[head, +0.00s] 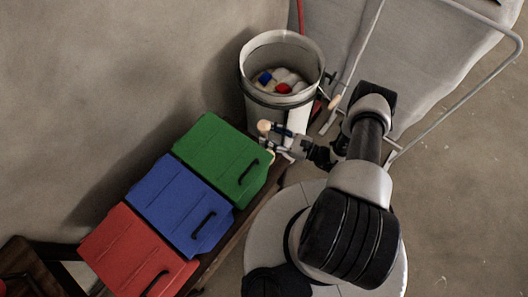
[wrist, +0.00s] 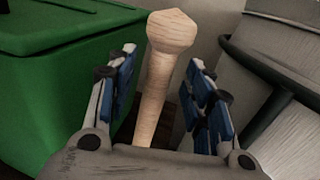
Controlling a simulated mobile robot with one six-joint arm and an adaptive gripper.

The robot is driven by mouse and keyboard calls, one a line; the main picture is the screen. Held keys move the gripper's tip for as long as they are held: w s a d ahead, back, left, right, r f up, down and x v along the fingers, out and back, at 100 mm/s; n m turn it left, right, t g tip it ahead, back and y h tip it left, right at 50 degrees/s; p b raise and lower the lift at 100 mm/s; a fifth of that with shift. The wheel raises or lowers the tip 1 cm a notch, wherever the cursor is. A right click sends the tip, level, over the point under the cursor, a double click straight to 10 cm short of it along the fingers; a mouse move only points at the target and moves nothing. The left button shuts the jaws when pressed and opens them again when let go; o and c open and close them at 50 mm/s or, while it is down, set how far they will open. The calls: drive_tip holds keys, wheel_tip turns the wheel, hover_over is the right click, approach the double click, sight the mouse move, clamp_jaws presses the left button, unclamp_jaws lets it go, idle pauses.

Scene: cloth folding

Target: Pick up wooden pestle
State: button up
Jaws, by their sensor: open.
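The wooden pestle (wrist: 168,42) is pale, with a wide faceted head and a narrower shaft. In the wrist view it stands between the two blue-padded fingers of my gripper (wrist: 162,62), with its head toward the top. My gripper is open, and gaps show between the shaft and the fingers. The lower end of the shaft is hidden behind the gripper body. In the head view my gripper (head: 274,140) is between the green box and the white bin.
The green box (head: 215,155) is close on the left of my gripper, with blue (head: 180,203) and red (head: 137,252) boxes in line beyond it. The white bin (head: 262,112), holding several bottle-like things, stands close behind. A metal-framed cart (head: 440,40) is at the upper right.

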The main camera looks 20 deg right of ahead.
drive_tip(key=shift+x, duration=1.4)
drive_tip(key=shift+c, duration=0.4)
clamp_jaws()
